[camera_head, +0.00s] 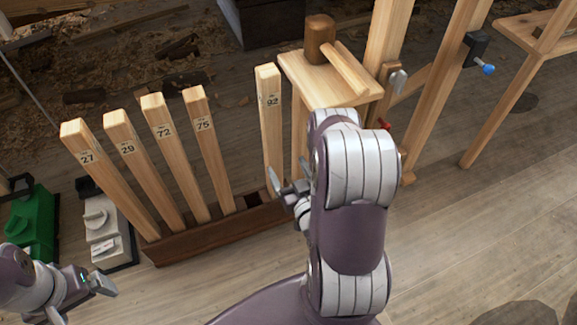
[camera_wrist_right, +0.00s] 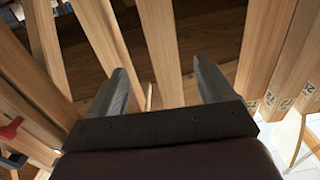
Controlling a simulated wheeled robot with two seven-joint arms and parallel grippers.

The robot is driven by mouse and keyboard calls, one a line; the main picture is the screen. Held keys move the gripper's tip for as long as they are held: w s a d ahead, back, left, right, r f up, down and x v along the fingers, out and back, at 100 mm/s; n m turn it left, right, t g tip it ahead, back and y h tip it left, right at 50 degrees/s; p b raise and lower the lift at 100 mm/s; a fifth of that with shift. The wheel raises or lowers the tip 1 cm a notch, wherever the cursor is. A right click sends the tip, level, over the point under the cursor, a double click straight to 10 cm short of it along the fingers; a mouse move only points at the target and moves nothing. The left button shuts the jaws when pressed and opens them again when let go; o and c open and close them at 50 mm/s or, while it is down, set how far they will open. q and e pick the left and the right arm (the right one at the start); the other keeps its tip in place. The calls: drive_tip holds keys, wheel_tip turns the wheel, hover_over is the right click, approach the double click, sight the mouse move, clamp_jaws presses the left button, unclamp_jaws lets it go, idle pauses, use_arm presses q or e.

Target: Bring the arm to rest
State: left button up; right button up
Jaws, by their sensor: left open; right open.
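My right arm (camera_head: 350,210) comes up through the middle of the head view. Its gripper (camera_head: 285,190) is near the lower part of the post marked 92 (camera_head: 270,120); I cannot tell whether they touch. In the right wrist view the two fingers of this gripper (camera_wrist_right: 165,85) are apart, with nothing held between them. A wooden post (camera_wrist_right: 160,50) shows beyond the gap. My left gripper (camera_head: 85,285) is at the lower left of the head view, open and apart from the rack.
A dark wooden rack (camera_head: 205,240) holds upright posts marked 27 (camera_head: 105,175), 29, 72, 75 and 92, with a gap before 92. A wooden stand (camera_head: 320,85) bears a mallet (camera_head: 320,40). Green (camera_head: 35,225) and white (camera_head: 105,230) devices stand left. Floor (camera_head: 470,240) at right is clear.

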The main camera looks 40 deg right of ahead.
idle(0.4)
drive_tip(key=s+a+f+g+y, duration=0.1)
drive_tip(key=s+f+g+y, duration=0.25)
drive_tip(key=f+g, duration=0.6)
drive_tip(key=s+a+r+n+g+p, duration=0.1)
drive_tip(key=s+a+r+g+p, duration=0.25)
drive_tip(key=r, duration=0.65)
drive_tip(key=s+a+r+g+p, duration=0.2)
drive_tip(key=s+a+r+g, duration=0.3)
drive_tip(key=r, duration=0.6)
drive_tip(key=w+a+r+n+t+p, duration=0.2)
drive_tip(key=w+a+r, duration=0.2)
drive_tip(key=r, duration=0.4)
wheel_tip(320, 180, up, 37)
drive_tip(key=p, duration=3.7)
drive_tip(key=shift+s+r+y, duration=0.15)
drive_tip(key=shift+s+y, duration=0.05)
drive_tip(key=shift+y, duration=0.25)
